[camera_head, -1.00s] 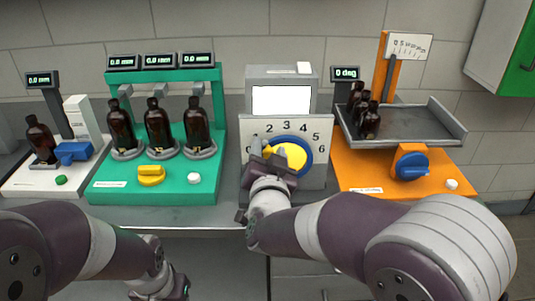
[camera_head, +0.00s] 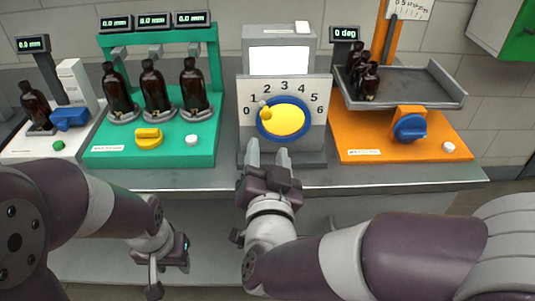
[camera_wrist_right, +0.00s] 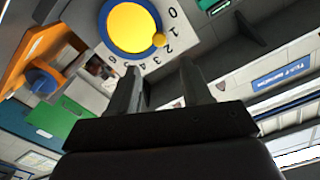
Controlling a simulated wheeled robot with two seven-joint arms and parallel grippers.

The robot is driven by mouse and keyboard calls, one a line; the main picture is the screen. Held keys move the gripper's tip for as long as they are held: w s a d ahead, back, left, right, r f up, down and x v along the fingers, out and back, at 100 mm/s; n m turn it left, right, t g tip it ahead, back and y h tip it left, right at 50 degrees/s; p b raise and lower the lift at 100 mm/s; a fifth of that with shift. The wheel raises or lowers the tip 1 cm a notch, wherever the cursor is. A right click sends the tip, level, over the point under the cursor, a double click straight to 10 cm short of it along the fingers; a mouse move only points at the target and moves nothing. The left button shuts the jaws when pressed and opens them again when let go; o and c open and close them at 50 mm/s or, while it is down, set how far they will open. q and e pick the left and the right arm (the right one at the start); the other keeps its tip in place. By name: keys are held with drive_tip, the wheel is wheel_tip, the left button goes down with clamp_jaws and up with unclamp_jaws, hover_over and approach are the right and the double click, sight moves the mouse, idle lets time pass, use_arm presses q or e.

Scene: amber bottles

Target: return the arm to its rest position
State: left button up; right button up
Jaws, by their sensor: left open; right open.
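My right gripper (camera_head: 268,155) is open and empty, in front of the grey dial station and below its dial. Its fingers also show in the right wrist view (camera_wrist_right: 163,88), apart with nothing between them. The yellow dial (camera_head: 284,119) with a blue ring is on a white face numbered 0 to 6; its small yellow knob (camera_head: 266,113) sits near the 1. The dial also shows in the right wrist view (camera_wrist_right: 131,27). My left gripper (camera_head: 168,270) is low at the left, below the table's front edge, open and empty.
Three amber bottles (camera_head: 152,91) stand on the green station (camera_head: 205,150). Another bottle (camera_head: 36,106) stands on the white station at the left. Several bottles (camera_head: 368,80) stand on the grey tray of the orange station (camera_head: 440,146). The table's front strip (camera_head: 220,180) is clear.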

drive_tip(key=s+a+f+n+g+y, duration=0.25)
drive_tip(key=f+n+g, duration=0.2)
drive_tip(key=f, duration=0.25)
drive_tip(key=s+a+f+n+g+y, duration=0.2)
drive_tip(key=s+f+n+g+y, duration=0.15)
drive_tip(key=f+g, duration=0.3)
drive_tip(key=s+d+f+m+g+h, duration=0.1)
drive_tip(key=s+d+f+g+h, duration=0.15)
drive_tip(key=d, duration=0.75)
drive_tip(key=s+d+f+m+g+h, duration=0.1)
drive_tip(key=d+f+g+h, duration=0.25)
drive_tip(key=d, duration=0.75)
wheel_tip(320, 180, up, 12)
drive_tip(key=p, duration=1.2)
drive_tip(key=shift+d+m+p, duration=0.25)
drive_tip(key=shift+m+p, duration=0.05)
drive_tip(key=shift+m, duration=0.1)
